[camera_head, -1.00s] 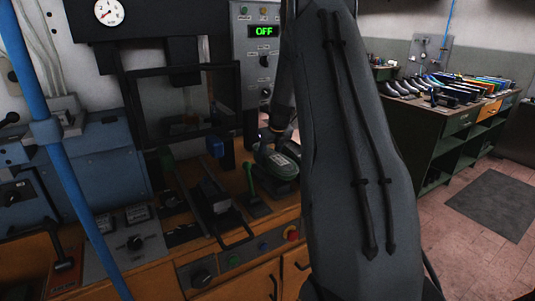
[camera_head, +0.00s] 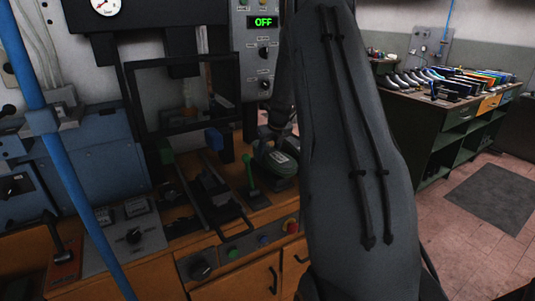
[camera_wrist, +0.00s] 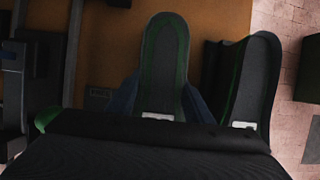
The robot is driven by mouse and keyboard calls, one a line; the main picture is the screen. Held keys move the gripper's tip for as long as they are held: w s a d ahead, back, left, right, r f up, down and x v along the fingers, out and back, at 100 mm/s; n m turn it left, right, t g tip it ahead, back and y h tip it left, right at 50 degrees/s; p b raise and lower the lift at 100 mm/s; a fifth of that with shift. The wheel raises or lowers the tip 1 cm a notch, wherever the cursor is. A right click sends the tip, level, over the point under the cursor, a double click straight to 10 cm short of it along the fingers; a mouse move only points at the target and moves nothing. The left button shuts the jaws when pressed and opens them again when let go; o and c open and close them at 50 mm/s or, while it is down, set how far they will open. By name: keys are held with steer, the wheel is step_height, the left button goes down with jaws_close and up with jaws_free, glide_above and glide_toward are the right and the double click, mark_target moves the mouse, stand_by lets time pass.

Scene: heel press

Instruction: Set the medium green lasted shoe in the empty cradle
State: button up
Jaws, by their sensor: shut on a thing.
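In the wrist view, a dark shoe (camera_wrist: 163,62) with a green edge and a white label lies between the blue-grey fingers of my gripper (camera_wrist: 160,102), which is shut on it. A second, similar dark shoe (camera_wrist: 252,80) with a green edge stands just to its right. In the head view, the green-and-dark shoe (camera_head: 280,160) shows beside my arm, right of a green lever, and my arm hides part of that area. A dark carriage with rails (camera_head: 213,190) lies left of the lever; I cannot tell whether it is the empty cradle.
The press panel (camera_head: 259,43) reads OFF. A green lever (camera_head: 251,178) stands close to the shoe. A blue pole (camera_head: 62,165) crosses the left side. At the right, a green bench (camera_head: 425,125) carries several shoes and coloured items.

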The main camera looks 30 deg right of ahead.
steer(key=shift+f, duration=0.55)
stand_by(0.4)
steer(key=o, duration=1.4)
steer(key=shift+c, duration=0.2)
steer(key=shift+f, duration=0.15)
steer(key=shift+s, duration=0.1)
steer(key=shift+b+v, duration=1.2)
steer(key=shift+v, duration=2.75)
